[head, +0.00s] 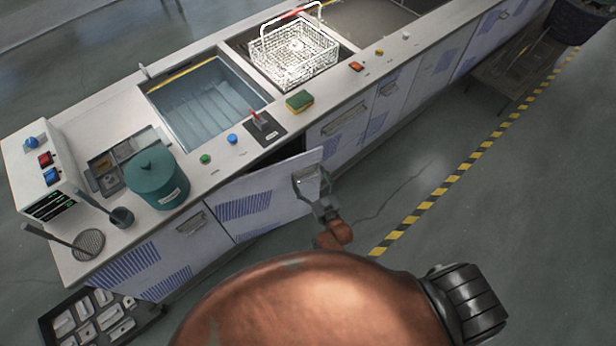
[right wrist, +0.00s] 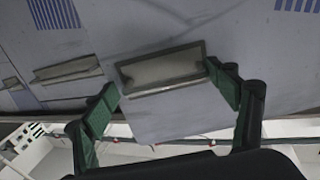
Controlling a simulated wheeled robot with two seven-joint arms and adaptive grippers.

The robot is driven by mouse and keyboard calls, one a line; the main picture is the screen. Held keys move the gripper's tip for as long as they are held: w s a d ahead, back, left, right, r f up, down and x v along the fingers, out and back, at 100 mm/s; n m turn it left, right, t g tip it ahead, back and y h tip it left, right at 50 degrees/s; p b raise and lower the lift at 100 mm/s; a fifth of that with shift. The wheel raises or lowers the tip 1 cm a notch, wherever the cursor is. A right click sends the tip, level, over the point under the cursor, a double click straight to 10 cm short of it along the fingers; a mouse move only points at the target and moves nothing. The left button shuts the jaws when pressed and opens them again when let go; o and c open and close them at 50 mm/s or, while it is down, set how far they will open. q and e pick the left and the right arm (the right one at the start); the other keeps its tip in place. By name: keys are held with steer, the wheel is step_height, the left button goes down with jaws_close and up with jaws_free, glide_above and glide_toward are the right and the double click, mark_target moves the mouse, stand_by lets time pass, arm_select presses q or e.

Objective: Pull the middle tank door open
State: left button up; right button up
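The middle tank door (head: 270,203) is a pale panel with blue stripes on the front of the bench. It stands ajar, its right edge swung out, with a dark gap above it. My right gripper (head: 311,178) is at the door's right end, over its handle. In the right wrist view the handle (right wrist: 162,68) is a grey metal plate on the door face. The green fingers of the right gripper (right wrist: 162,82) are spread wide, one near each end of the handle. Whether they touch it I cannot tell. My left gripper is not in view.
The bench top holds a sink (head: 205,105), a wire basket (head: 295,55), a teal pot (head: 157,180) and a sponge (head: 299,101). Another closed door (head: 345,128) is to the right. A parts tray (head: 100,320) lies on the floor. Floor beyond the door is clear up to the striped line (head: 450,185).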

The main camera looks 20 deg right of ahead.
steer(key=shift+a, duration=0.1)
steer(key=shift+s, duration=0.1)
steer(key=s+d, duration=0.1)
steer(key=s, duration=1)
steer(key=shift+s, duration=0.4)
